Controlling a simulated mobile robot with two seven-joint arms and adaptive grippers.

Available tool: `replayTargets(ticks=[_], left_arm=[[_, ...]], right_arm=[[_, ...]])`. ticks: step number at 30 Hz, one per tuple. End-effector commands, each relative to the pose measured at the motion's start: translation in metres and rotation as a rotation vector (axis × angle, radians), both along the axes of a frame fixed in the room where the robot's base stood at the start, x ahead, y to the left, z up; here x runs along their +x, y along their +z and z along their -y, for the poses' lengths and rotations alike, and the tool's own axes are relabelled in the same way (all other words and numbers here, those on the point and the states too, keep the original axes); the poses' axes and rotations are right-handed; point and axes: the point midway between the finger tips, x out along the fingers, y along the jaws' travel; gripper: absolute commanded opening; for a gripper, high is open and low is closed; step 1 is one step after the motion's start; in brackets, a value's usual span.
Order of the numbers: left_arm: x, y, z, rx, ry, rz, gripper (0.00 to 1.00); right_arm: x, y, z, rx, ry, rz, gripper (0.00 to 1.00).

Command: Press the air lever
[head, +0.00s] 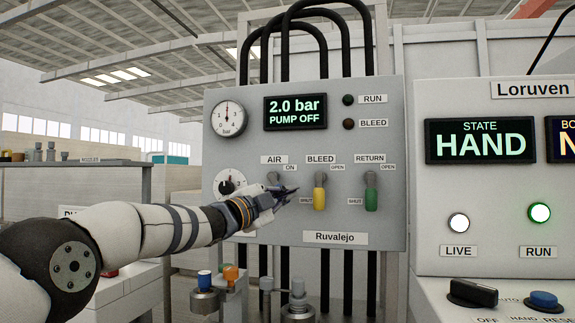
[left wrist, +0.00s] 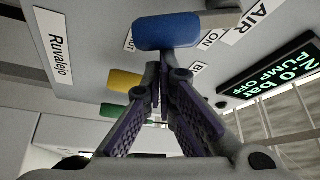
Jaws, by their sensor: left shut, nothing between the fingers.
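The air lever's grey pivot (head: 273,178) shows under the AIR label on the grey panel (head: 300,247) in the head view; its handle is hidden behind my gripper there. In the left wrist view its blue handle (left wrist: 166,31) is just beyond my fingertips; I cannot tell whether they touch. My left gripper (head: 291,193) is shut and empty, in front of the panel at the air lever; its closed fingers also show in the left wrist view (left wrist: 165,75). My right gripper is not in view.
The yellow bleed lever (head: 319,198) and green return lever (head: 371,200) hang down to the right. The display (head: 295,111) reads 2.0 bar, PUMP OFF. Small fittings (head: 298,300) stand below the panel. A Loruven console (head: 490,250) stands at right.

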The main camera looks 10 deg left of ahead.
Motion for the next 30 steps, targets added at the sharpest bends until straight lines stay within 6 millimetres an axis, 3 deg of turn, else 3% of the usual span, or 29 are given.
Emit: replayTargets(ticks=[14,30], left_arm=[[0.001,-0.015,-0.017,0.36,0.0,0.012,0.0],[0.001,-0.018,-0.025,0.351,0.0,0.012,0.0]], right_arm=[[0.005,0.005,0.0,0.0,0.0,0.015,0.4],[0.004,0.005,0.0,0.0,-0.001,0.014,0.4]])
